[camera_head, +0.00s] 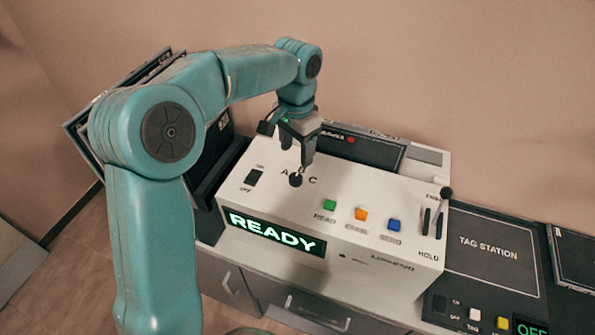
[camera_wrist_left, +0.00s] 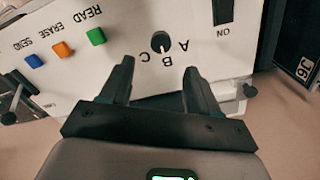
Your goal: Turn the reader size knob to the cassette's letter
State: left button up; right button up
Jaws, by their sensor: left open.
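The reader (camera_head: 330,215) is a white console with a lit READY display (camera_head: 272,234). Its size knob (camera_head: 296,180) is small, round and black, with the letters A, B and C around it. In the left wrist view the knob (camera_wrist_left: 160,41) has a pale pointer mark that seems to face B, but it is too small to be sure. My left gripper (camera_head: 298,150) is open and empty above the knob. In the wrist view its fingers (camera_wrist_left: 158,68) lie either side of the lettering, apart from the knob. No cassette's size letter is clearly readable. My right gripper is out of view.
Green (camera_head: 330,205), orange (camera_head: 361,213) and blue (camera_head: 394,225) buttons line the console. An ON/OFF switch (camera_head: 254,177) is left of the knob, and a black-tipped lever (camera_head: 445,194) stands at the right. The tag station (camera_head: 490,247) adjoins. Dark panels lean behind my left arm.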

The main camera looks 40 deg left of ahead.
aim_at(296, 176)
pick_arm(q)
notch_tip(296, 176, down, 9)
jog(key=shift+s+a+r, duration=0.1)
jog(key=shift+r, duration=0.05)
jog(key=c, duration=1)
